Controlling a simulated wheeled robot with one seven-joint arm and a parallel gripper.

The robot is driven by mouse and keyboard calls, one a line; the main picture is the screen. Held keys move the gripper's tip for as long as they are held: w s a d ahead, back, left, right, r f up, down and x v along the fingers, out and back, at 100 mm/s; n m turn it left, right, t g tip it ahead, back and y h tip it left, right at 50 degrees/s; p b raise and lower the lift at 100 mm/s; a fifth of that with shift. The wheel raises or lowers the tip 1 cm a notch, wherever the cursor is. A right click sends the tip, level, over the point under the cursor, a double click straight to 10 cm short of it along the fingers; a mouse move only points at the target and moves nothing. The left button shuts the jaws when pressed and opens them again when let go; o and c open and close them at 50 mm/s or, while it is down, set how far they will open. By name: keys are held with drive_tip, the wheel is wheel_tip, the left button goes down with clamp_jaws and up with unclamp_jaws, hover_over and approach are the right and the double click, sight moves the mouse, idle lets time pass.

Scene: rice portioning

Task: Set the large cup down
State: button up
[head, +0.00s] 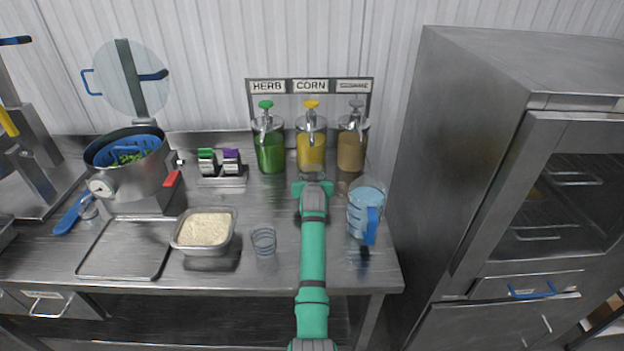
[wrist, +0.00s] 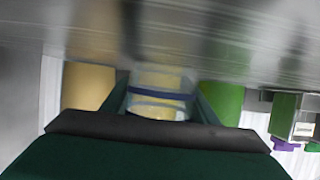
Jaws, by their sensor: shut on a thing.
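My gripper (head: 314,186) reaches over the counter in front of the yellow corn dispenser. In the wrist view, it is shut on a clear cup (wrist: 160,104) with dark blue bands. The cup sits between the two fingers, and yellow shows through it. In the head view my gripper hides most of that cup. I cannot tell whether its base touches the counter. A smaller-looking clear cup (head: 264,241) with dark bands stands on the counter, left of my arm.
Herb (head: 271,146), corn (head: 311,146) and brown (head: 351,148) dispensers stand behind my gripper. A blue-handled jug (head: 365,208) is to the right. A tray of rice (head: 206,230), an empty tray (head: 125,248) and a pot (head: 130,170) are left. Some counter is clear around the small cup.

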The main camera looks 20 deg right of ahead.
drive_tip(key=shift+w+a, duration=0.1)
drive_tip(key=shift+d, duration=0.2)
drive_tip(key=o, duration=0.7)
drive_tip(key=shift+s+d+f, duration=0.1)
drive_tip(key=shift+s+d, duration=0.05)
drive_tip(key=shift+s, duration=0.05)
drive_tip(key=shift+c, duration=0.2)
drive_tip(key=o, duration=0.4)
drive_tip(key=shift+c, duration=0.2)
drive_tip(key=shift+w+a, duration=0.1)
drive_tip(key=shift+a, duration=0.4)
drive_tip(key=shift+d, duration=0.1)
drive_tip(key=shift+s+r, duration=0.35)
drive_tip(key=shift+s, duration=0.25)
drive_tip(key=v, duration=1)
drive_tip(key=shift+s+r, duration=0.15)
drive_tip(key=shift+s, duration=0.25)
